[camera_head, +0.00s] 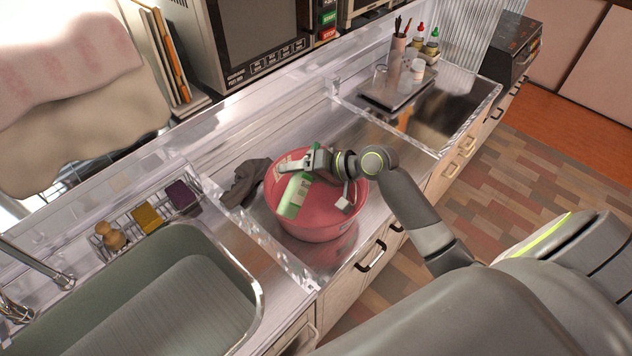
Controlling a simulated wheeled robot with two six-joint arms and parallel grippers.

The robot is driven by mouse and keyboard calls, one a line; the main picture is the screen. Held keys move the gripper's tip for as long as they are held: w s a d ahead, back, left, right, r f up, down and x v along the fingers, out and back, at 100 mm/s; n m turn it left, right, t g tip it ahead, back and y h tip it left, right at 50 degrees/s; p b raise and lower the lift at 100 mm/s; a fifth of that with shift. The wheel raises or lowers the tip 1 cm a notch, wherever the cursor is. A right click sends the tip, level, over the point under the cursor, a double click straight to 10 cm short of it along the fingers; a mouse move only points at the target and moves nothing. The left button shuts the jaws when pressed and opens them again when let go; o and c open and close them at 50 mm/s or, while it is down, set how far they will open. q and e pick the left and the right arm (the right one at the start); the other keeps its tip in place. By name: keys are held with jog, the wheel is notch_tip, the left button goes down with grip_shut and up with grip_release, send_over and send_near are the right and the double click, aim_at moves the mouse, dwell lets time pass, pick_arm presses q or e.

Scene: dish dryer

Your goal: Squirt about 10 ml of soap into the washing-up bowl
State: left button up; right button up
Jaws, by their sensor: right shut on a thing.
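The pink washing-up bowl (318,229) stands on the steel counter to the right of the sink. A green soap bottle (295,195) with a pale label is held over the bowl, tilted. My right gripper (292,167) is shut on the bottle, and its arm comes in from the right. The bottle's lower part reaches down in front of the bowl's inside wall; its nozzle is not clear to see. A small whitish thing (344,204) shows inside the bowl near its right wall. No soap stream can be made out. My left gripper is not in view.
A dark cloth (246,182) lies left of the bowl. A wire rack (125,236) with sponges and a brush stands behind the sink (254,292). A tray (378,103) with bottles and a utensil cup stands at the back right. The counter right of the bowl is clear.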

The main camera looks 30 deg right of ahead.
aim_at(296, 189)
jog(key=shift+a+f, duration=0.1)
dwell(0.9)
jog(key=shift+s+a+f+m+g+y+b, duration=0.15)
jog(key=shift+f+m+y+b, duration=0.2)
jog(key=shift+f+b, duration=0.2)
jog(key=shift+s+a+f+m+g+y+b, duration=0.15)
jog(key=shift+f+m+y+b, duration=0.25)
jog(key=shift+b, duration=0.25)
dwell(1.3)
jog(key=shift+s+a+f+m+g+y+b, duration=0.15)
jog(key=shift+f+m+g+y+b, duration=0.25)
jog(key=shift+f, duration=0.55)
dwell(1.5)
jog(key=shift+a+f+m+y, duration=0.1)
jog(key=shift+m+y, duration=0.25)
jog(key=shift+m, duration=0.1)
dwell(1.6)
